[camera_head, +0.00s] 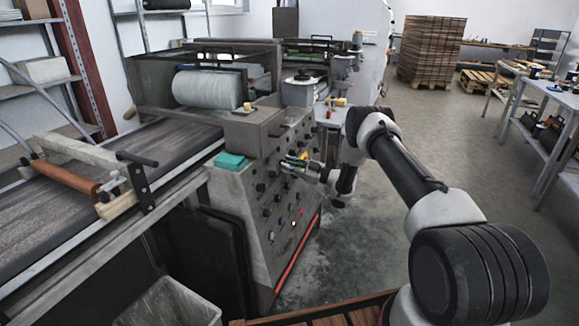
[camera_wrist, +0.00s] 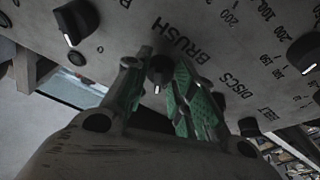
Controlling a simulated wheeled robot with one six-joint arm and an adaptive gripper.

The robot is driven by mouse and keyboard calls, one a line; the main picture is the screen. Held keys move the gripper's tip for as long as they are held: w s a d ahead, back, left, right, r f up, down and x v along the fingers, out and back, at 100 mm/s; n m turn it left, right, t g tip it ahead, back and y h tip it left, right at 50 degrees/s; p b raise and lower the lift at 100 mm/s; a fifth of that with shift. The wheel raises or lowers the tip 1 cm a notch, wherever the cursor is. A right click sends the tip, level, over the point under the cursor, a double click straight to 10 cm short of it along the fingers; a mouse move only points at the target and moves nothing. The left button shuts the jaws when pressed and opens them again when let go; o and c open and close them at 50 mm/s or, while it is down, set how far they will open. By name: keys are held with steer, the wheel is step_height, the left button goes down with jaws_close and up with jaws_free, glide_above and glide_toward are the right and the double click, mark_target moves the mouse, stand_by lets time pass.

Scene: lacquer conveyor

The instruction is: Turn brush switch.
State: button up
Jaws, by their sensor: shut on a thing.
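The brush switch (camera_wrist: 160,72) is a small round black knob with a white pointer mark, beside the printed word BRUSH on the grey control panel (camera_wrist: 130,30). Its pointer mark faces the bottom of the wrist view. My gripper (camera_wrist: 160,80) has green-padded fingers on both sides of the knob and is shut on it. In the head view my gripper (camera_head: 294,163) is at the sloping panel face (camera_head: 262,190), where the fingers and arm hide the knob.
Other black knobs sit close by, one at upper left (camera_wrist: 76,20) and one at right (camera_wrist: 306,52). DISCS and BELT labels are near. A teal block (camera_head: 230,161) lies on the machine's ledge. A conveyor (camera_head: 60,225) runs left. Floor right of the machine is open.

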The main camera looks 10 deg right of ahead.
steer(key=o, duration=1)
steer(key=shift+o, duration=0.2)
steer(key=v, duration=1.2)
steer(key=shift+f, duration=0.15)
